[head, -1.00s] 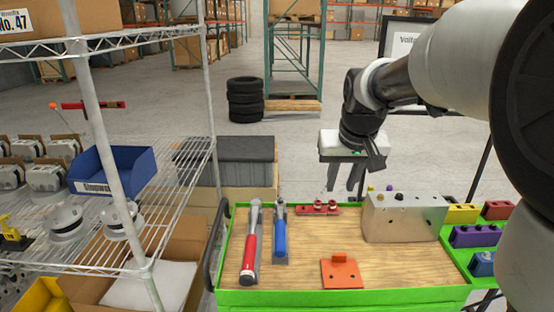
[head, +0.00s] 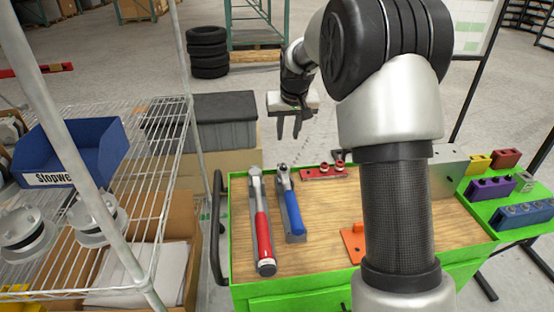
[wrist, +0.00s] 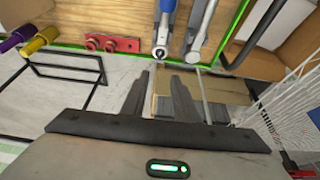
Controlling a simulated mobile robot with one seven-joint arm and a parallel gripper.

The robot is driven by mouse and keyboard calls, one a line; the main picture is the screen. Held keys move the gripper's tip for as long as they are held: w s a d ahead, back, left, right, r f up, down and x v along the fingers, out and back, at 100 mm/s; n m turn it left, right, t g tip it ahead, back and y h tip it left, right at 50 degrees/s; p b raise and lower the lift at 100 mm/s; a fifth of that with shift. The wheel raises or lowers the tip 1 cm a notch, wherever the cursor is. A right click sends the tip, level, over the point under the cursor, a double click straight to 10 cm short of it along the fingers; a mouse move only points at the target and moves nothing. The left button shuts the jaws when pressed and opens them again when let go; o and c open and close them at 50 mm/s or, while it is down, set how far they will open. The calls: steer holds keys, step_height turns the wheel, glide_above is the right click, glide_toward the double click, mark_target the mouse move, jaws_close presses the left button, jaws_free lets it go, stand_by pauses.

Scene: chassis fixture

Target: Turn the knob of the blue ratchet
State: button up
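The blue ratchet (head: 292,212) lies on the wooden top of the green cart, its metal head toward the far edge and its blue handle toward me. Its metal head (wrist: 162,40) shows at the top of the wrist view, with a round end facing the camera; I cannot make out the knob clearly. My gripper (head: 288,137) hangs in the air beyond the cart's far edge, apart from the ratchet. In the wrist view its two fingers (wrist: 160,85) are spread with nothing between them.
A red-handled tool (head: 262,235) lies just left of the ratchet. A red fixture (head: 323,171) is to its right. An orange plate (head: 352,243) and metal box (head: 452,160) are partly hidden by my arm. A wire shelf (head: 110,140) stands left.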

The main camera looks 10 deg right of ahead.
mark_target(284, 165)
steer(key=x, duration=1.7)
steer(key=shift+b, duration=0.35)
steer(key=shift+c, duration=0.2)
jaws_close()
